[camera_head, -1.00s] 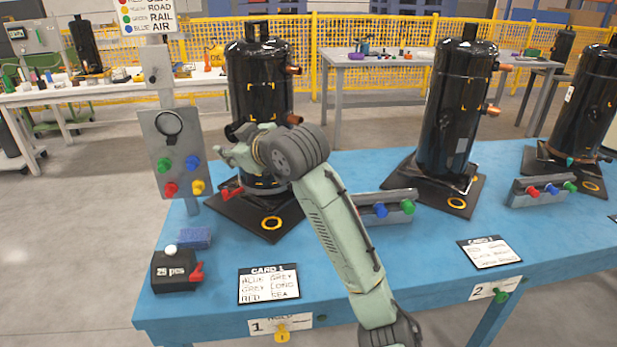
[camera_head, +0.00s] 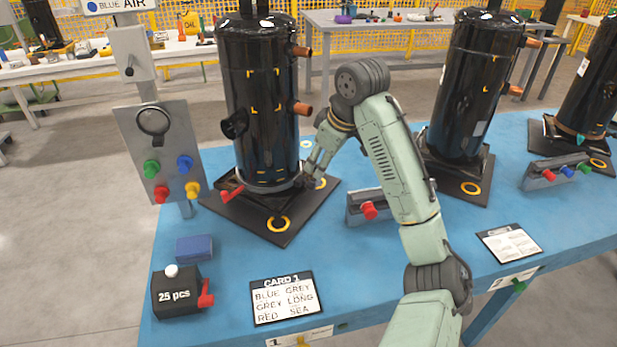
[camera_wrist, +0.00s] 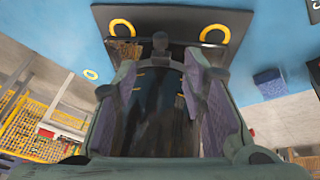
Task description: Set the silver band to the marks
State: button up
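The silver band (camera_head: 268,187) circles the black compressor (camera_head: 262,130) low down, just above its base. A red lever (camera_head: 232,192) sticks out at the band's left. Yellow corner marks (camera_head: 265,90) show well above the band, on the compressor's upper half. My gripper (camera_head: 312,178) is at the compressor's lower right, close to the band's right end; I cannot tell whether it touches. In the wrist view my gripper (camera_wrist: 160,72) has its fingers apart, with the dark compressor (camera_wrist: 155,115) showing between them. The band is not clear there.
The compressor stands on a black base plate (camera_head: 282,230) on the blue table (camera_head: 225,290). A post panel with coloured knobs (camera_head: 160,150) is at left. A knob block (camera_head: 362,207) is right of the plate. A black 25 pcs box (camera_head: 178,292) and Card 1 (camera_head: 285,298) are in front.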

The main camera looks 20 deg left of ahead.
aim_at(313, 184)
jog(key=p+x, duration=0.1)
jog(key=x, duration=0.8)
jog(key=shift+w+f, duration=0.1)
jog(key=shift+f, duration=0.15)
grip_shut()
jog(key=shift+r, duration=0.1)
jog(key=shift+w+r, duration=0.1)
